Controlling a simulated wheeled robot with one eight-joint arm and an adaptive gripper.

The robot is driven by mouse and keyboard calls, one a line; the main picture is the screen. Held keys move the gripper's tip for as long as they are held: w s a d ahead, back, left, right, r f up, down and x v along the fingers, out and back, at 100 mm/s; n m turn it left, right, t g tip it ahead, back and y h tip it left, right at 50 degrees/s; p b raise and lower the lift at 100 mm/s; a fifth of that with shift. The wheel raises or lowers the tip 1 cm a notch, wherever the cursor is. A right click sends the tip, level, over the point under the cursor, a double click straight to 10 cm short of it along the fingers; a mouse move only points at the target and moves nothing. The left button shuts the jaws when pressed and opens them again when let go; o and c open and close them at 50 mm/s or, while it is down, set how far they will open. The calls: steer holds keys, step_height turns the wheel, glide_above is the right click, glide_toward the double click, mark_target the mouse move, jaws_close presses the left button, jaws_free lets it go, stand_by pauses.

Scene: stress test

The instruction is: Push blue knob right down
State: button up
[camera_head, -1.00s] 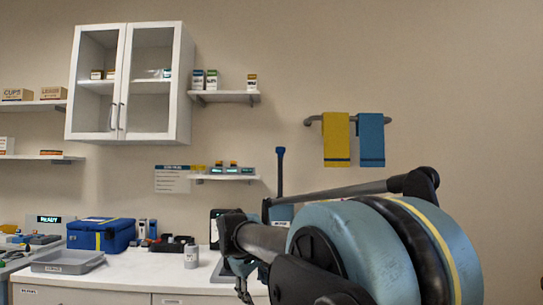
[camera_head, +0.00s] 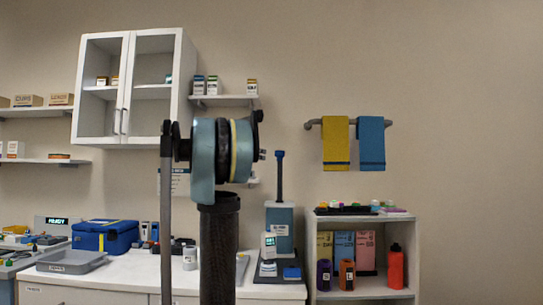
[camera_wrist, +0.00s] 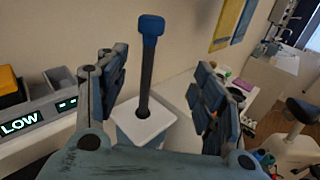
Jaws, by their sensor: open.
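The blue knob (camera_head: 280,154) tops a dark upright lever rising from a blue-grey box (camera_head: 280,220) on the counter. In the wrist view the blue knob (camera_wrist: 152,25) and its dark shaft stand upright in a white-topped housing (camera_wrist: 145,122). My gripper (camera_wrist: 160,78) is open, with one finger on each side of the shaft in the picture. The knob shows above the fingertips, and I see no contact. How far the fingers are from the lever in depth I cannot tell. In the head view my arm stands left of the lever, and my gripper is not clearly seen.
A lit display reading LOW (camera_wrist: 20,123) is left of the lever in the wrist view. A low shelf unit (camera_head: 412,240) with bottles and boxes stands right of it. Yellow and blue towels (camera_head: 336,143) hang above. A blue case (camera_head: 105,236) and grey tray (camera_head: 72,262) are left.

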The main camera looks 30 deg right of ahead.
mark_target(280, 156)
steer(key=shift+n+h, duration=0.4)
steer(key=shift+n, duration=0.2)
steer(key=r+x, duration=0.1)
steer(key=x, duration=0.5)
steer(key=w+x, duration=0.1)
steer(key=x, duration=0.4)
steer(key=r+x, duration=0.1)
steer(key=x, duration=0.5)
steer(key=shift+w+d+r, duration=0.15)
steer(key=shift+w+r, duration=0.1)
steer(key=shift+w, duration=0.25)
